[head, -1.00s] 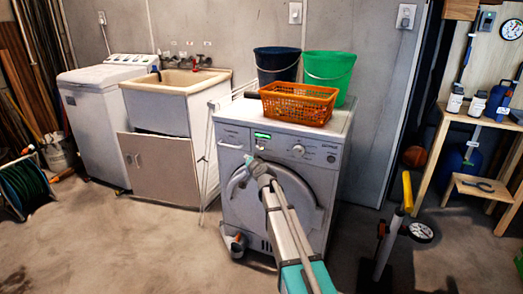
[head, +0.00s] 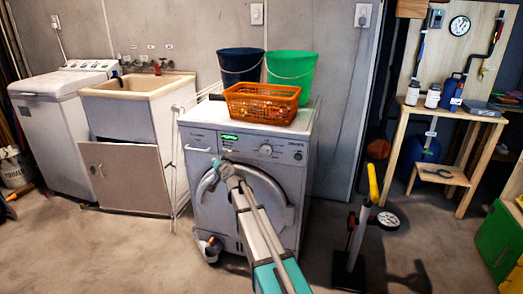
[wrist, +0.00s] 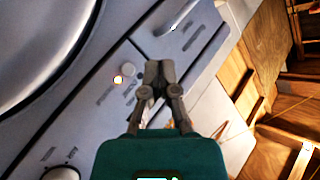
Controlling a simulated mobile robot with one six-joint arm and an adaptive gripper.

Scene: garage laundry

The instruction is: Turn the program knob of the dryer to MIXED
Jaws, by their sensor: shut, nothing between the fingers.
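The white dryer (head: 240,170) stands in the middle of the head view, its round door facing me. Its program knob (head: 265,150) is a small round dial on the upper front panel, right of a lit green display (head: 229,137). The knob's labels and setting are too small to read. My gripper (head: 220,168) is in front of the dryer, below the display and left of the knob. In the wrist view my gripper (wrist: 160,70) is shut and empty over the panel. A round white knob (wrist: 60,174) is partly cut off at the bottom left, apart from the fingers.
An orange basket (head: 262,104), a dark blue bucket (head: 240,66) and a green bucket (head: 291,72) stand on the dryer. A sink cabinet (head: 125,175) is to the left. A yellow-handled floor pump (head: 360,225) stands at right.

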